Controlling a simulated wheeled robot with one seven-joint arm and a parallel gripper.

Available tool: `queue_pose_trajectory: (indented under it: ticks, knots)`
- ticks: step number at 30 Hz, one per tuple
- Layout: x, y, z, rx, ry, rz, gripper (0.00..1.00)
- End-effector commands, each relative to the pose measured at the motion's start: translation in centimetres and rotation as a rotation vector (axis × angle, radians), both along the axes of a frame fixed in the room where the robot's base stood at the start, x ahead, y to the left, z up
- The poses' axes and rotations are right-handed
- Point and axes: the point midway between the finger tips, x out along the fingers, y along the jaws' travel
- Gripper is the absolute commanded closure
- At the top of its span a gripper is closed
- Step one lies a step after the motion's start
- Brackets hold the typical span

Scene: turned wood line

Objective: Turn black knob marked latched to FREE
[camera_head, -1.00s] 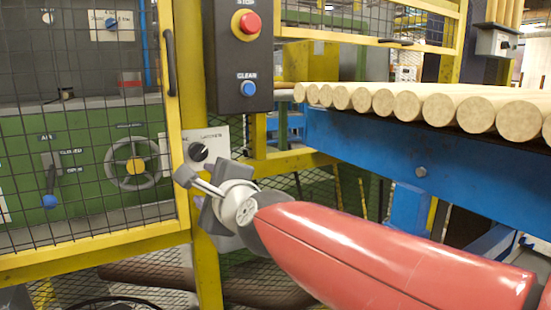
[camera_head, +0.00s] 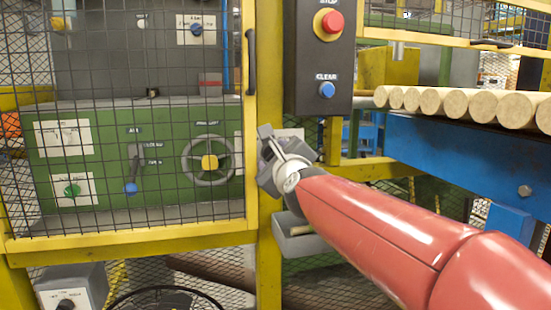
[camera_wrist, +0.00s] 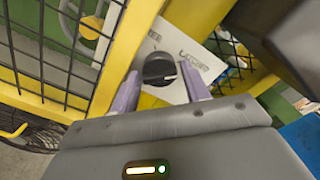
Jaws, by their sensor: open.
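The black knob (camera_wrist: 159,68) sits on a white label plate (camera_wrist: 182,42) fixed to the yellow post. In the wrist view a pale mark on the knob points right, towards the lettering that reads like "LATCHED"; shorter lettering above it is hard to read. My gripper (camera_wrist: 161,72) is open, with one finger on each side of the knob. Whether the fingers touch it I cannot tell. In the head view my gripper (camera_head: 268,143) is in front of the plate and hides the knob; only the plate's right edge (camera_head: 293,133) shows.
A dark control box with a red stop button (camera_head: 332,22) and a blue CLEAR button (camera_head: 327,90) hangs just above my gripper. A yellow mesh guard door (camera_head: 249,150) stands at left. A grey tray (camera_head: 300,242) is below; a blue conveyor frame (camera_head: 460,150) bearing wooden rods is at right.

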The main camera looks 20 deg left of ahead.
Motion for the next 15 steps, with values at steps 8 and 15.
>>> queue_pose_trajectory:
  ticks: [8,15]
  knots:
    - [-0.03,-0.02,0.00,-0.001,0.000,0.001,0.71]
    - [-0.04,-0.03,-0.03,-0.004,-0.001,0.001,0.86]
